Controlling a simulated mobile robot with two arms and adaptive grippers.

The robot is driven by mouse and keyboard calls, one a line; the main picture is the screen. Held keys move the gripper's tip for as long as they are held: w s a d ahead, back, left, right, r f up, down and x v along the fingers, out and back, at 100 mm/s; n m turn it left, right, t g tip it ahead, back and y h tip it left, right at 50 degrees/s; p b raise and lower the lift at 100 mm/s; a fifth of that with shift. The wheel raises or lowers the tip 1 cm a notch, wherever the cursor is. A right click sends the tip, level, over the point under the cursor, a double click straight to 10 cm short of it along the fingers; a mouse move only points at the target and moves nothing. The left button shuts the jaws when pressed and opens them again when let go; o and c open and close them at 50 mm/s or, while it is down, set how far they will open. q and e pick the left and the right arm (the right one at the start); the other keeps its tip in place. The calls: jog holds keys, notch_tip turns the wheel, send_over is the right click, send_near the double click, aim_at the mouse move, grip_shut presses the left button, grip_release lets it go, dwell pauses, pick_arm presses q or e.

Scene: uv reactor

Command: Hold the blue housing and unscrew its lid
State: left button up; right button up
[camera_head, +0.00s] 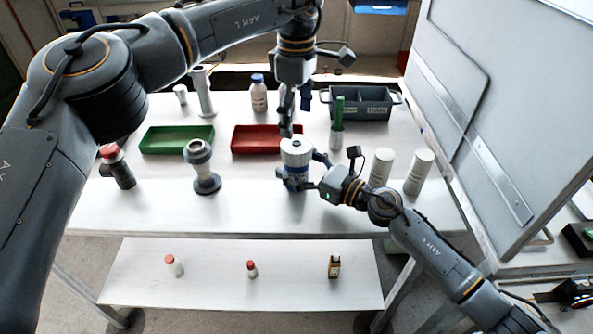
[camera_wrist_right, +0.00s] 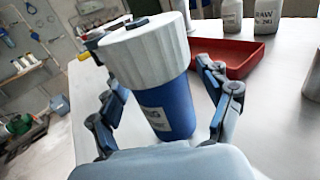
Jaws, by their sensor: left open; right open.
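The blue housing (camera_head: 293,178) stands upright on the table with a ribbed white lid (camera_head: 296,147) on top. In the right wrist view the blue housing (camera_wrist_right: 168,108) with its label and the white lid (camera_wrist_right: 150,52) stand between the fingers. My right gripper (camera_head: 295,174) is open with its fingers on either side of the housing; a gap shows beside the housing in the wrist view. My left gripper (camera_head: 293,122) is open and points down just above the lid. Its fingertips are partly hidden by each other.
A red tray (camera_head: 267,139) and a green tray (camera_head: 177,139) lie behind. A grey crate (camera_head: 358,106) stands at the back right, with a green-topped holder (camera_head: 337,125) before it. White cylinders (camera_head: 418,172) stand right, close to my right arm. A grey stand (camera_head: 203,168) is left.

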aim_at(296, 143)
grip_shut()
pick_arm(q)
jog(key=m, duration=0.9)
jog(key=shift+m, duration=0.3)
jog(key=m, duration=0.3)
jog(key=shift+m, duration=0.4)
jog(key=m, duration=0.4)
jog(key=shift+f+m, duration=0.4)
jog(key=shift+f, duration=3.65)
